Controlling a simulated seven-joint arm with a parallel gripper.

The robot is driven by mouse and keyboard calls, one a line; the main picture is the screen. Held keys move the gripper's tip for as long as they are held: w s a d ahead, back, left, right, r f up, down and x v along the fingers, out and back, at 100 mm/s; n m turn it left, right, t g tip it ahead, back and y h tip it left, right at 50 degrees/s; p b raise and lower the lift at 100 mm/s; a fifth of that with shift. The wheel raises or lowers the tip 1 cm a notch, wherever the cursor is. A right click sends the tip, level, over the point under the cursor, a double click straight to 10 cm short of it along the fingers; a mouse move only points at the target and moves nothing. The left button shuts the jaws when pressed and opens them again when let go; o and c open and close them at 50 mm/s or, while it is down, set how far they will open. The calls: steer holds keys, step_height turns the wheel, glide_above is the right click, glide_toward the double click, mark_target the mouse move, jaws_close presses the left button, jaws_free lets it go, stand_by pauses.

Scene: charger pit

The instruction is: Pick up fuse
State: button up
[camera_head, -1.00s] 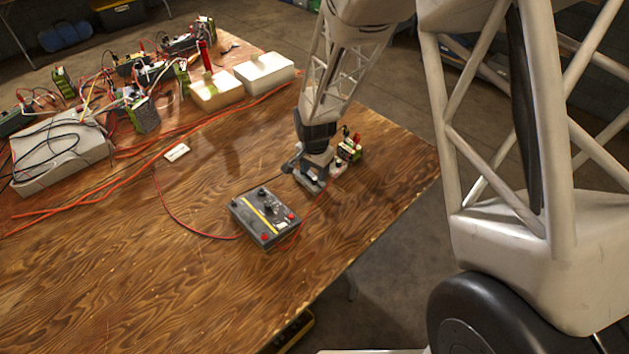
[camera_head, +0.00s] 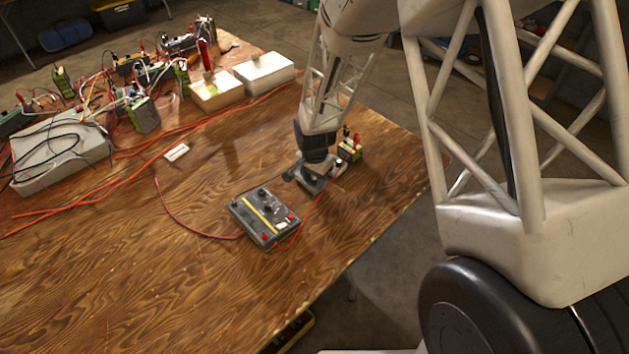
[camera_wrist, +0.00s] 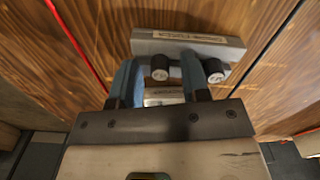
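My gripper (camera_wrist: 160,82) points down over the wooden table, with its two blue fingers apart. In the wrist view, a grey holder block with a pale label (camera_wrist: 188,45) lies just past the fingertips. Two dark round posts with pale ends stand out from it, the left one (camera_wrist: 160,68) in the gap between the fingers and the right one (camera_wrist: 213,71) by the right finger. A pale piece (camera_wrist: 165,95) shows between the fingers. I cannot tell which part is the fuse. In the head view my gripper (camera_head: 312,180) is low near the table's right side and hides most of the holder.
A dark control box with a yellow stripe (camera_head: 250,216) lies in front of my gripper. A small red-topped terminal unit (camera_head: 351,148) stands close behind it. Red wires cross the table. Cream boxes (camera_head: 264,73) and cluttered wiring stand at the back. The table's front left is clear.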

mark_target(315, 180)
steer(key=c, duration=0.6)
steer(key=shift+r, duration=0.15)
steer(key=shift+r, duration=0.45)
steer(key=shift+s+d+r, duration=0.1)
steer(key=shift+s+r, duration=0.05)
steer(key=shift+r, duration=0.5)
steer(key=shift+s+r, duration=0.1)
steer(key=shift+r, duration=0.5)
steer(key=s+d, duration=0.1)
steer(key=s, duration=0.4)
steer(key=s+d+r, duration=0.1)
steer(key=s+d, duration=0.1)
steer(key=s, duration=0.3)
steer(key=s+d, duration=0.1)
steer(key=s, duration=0.3)
steer(key=shift+s+d+r, duration=0.15)
steer(key=shift+s+d, duration=0.1)
steer(key=shift+s, duration=0.15)
